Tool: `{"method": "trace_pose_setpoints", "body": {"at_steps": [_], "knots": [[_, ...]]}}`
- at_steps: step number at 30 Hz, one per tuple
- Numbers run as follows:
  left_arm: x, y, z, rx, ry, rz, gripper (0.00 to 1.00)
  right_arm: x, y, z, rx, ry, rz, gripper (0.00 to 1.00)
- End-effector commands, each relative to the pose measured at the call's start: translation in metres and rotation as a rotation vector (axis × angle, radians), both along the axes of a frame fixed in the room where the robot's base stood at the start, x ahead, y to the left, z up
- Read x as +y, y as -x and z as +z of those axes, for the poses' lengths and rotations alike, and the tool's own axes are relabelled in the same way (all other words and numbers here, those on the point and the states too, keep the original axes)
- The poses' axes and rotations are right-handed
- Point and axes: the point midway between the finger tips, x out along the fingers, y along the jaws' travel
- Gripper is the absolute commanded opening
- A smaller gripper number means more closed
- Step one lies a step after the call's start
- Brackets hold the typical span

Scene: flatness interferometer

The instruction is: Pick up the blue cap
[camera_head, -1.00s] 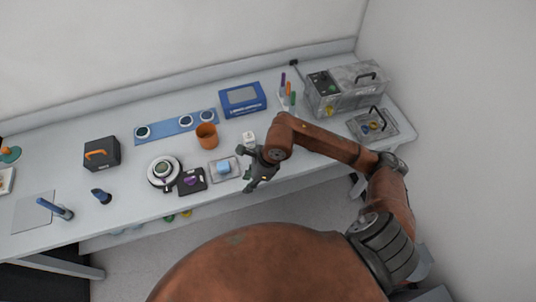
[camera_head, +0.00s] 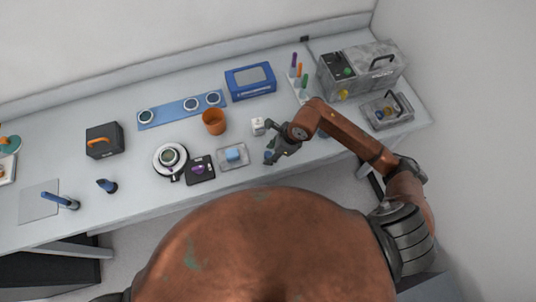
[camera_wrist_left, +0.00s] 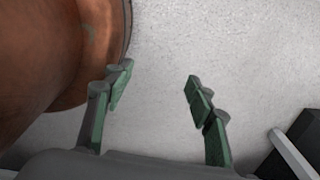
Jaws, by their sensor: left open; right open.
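A small light-blue block-like piece (camera_head: 232,154), possibly the blue cap, sits on a small grey tray (camera_head: 243,163) near the front edge of the bench. A dark blue piece (camera_head: 107,186) stands farther left; I cannot tell whether either is a cap. My right gripper (camera_head: 268,151) is open, just right of the small tray and apart from it. Its fingers point toward the bench front and nothing clear is between them. My left gripper (camera_wrist_left: 157,77) shows in the left wrist view, open and empty over the pale floor, away from the bench.
An orange cup (camera_head: 214,122), a white cube (camera_head: 258,126) and a black pad with a purple piece (camera_head: 200,170) stand close to the small tray. A blue case (camera_head: 250,82) and a grey machine (camera_head: 362,70) are behind. The bench front (camera_head: 140,200) is mostly clear.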

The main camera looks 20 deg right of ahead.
Motion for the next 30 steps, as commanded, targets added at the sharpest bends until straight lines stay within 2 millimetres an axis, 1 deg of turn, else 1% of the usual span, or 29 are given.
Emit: {"method": "trace_pose_setpoints", "body": {"at_steps": [3, 6, 9, 11, 14, 22, 30], "knots": [[0.000, -0.018, 0.001, -0.021, 0.000, -0.004, 0.50, 0.003, -0.001, -0.009, 0.001, -0.001, -0.001, 0.42], [-0.001, -0.034, 0.002, -0.043, 0.001, -0.008, 0.50, 0.003, -0.002, -0.011, 0.001, 0.001, -0.001, 0.42], [-0.001, -0.042, 0.002, -0.054, 0.002, -0.009, 0.50, 0.004, -0.002, -0.011, 0.001, 0.001, -0.001, 0.42], [-0.001, -0.042, 0.002, -0.053, 0.002, -0.009, 0.50, 0.004, -0.002, -0.011, 0.000, 0.001, 0.000, 0.41], [0.000, -0.037, 0.002, -0.047, 0.001, -0.008, 0.50, 0.004, -0.002, -0.010, 0.000, 0.000, 0.000, 0.34], [0.001, -0.017, 0.001, -0.021, 0.000, -0.002, 0.50, 0.004, -0.002, -0.010, 0.000, 0.000, 0.000, 0.15], [0.001, -0.019, 0.001, -0.023, 0.000, -0.003, 0.50, 0.004, -0.002, -0.010, -0.001, 0.000, 0.000, 0.14]]}}
